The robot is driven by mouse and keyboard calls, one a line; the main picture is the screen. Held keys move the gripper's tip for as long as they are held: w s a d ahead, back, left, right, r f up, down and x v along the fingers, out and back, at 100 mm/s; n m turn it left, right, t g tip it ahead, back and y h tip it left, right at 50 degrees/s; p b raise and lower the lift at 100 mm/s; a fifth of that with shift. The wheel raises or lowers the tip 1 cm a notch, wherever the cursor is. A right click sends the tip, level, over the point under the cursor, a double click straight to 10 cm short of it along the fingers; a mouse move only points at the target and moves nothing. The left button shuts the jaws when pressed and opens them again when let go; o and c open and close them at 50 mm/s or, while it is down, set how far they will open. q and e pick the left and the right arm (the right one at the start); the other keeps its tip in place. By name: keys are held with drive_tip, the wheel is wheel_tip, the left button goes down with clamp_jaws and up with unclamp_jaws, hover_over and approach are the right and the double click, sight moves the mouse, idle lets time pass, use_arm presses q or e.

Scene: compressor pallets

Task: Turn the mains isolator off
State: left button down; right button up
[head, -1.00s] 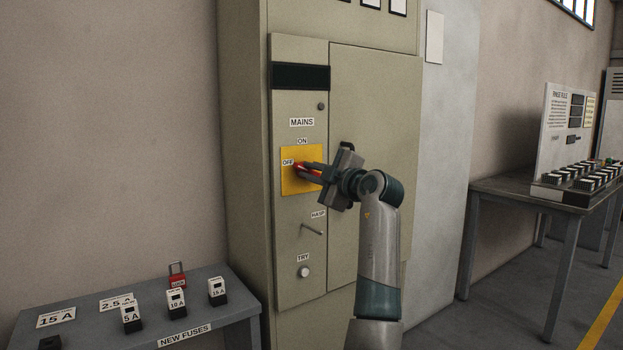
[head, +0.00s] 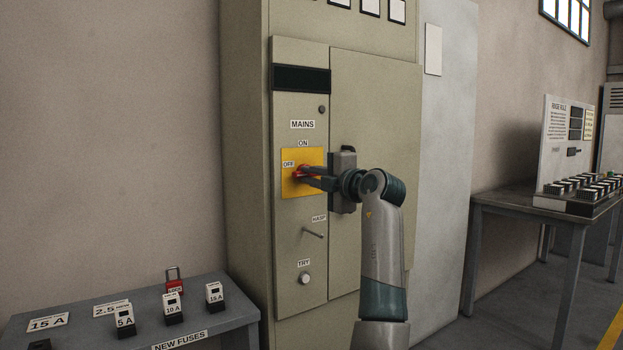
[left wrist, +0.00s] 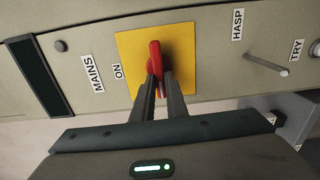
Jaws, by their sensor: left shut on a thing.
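The mains isolator is a red handle (head: 299,172) on a yellow plate (head: 290,188) on the cabinet's narrow front panel, with ON printed above and OFF at its left. My left gripper (head: 304,176) reaches in from the right and is shut on the handle. In the left wrist view, the red handle (left wrist: 154,58) lies across the yellow plate (left wrist: 182,45), roughly square to the MAINS–ON line of labels, its near end between the fingers (left wrist: 159,90). The fingers partly hide the handle, so its exact angle is hard to tell. My right gripper is out of view.
Below the isolator are a hasp pin (head: 312,233) and a TRY button (head: 304,278). A grey bench (head: 225,318) at lower left holds several fuses and a red padlock (head: 174,286). Another table (head: 510,205) with fuses stands at right. Floor between is clear.

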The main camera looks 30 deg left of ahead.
use_arm(q)
drive_tip(key=shift+r, duration=0.2)
drive_tip(key=c, duration=1.8)
unclamp_jaws()
drive_tip(key=shift+a, duration=0.1)
drive_tip(key=shift+o, duration=0.2)
drive_tip(key=shift+f, duration=0.15)
